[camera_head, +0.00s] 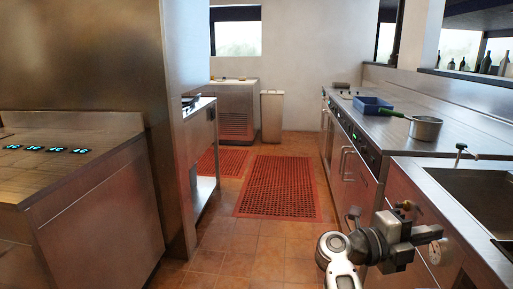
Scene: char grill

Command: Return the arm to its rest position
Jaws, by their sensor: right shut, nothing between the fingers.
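My right gripper (422,236) is in the lower right, at the end of my white and dark arm. It is shut and empty. It is in front of the steel sink counter's front face, left of the sink, and appears to touch nothing, though the gap to the counter is hard to judge. My left gripper is not in view.
The sink (480,195) is at right. Behind it, a steel counter bears a pot (425,130) and a blue tray (372,105). A steel counter (75,165) stands at left. The tiled aisle with red mats (280,187) is clear.

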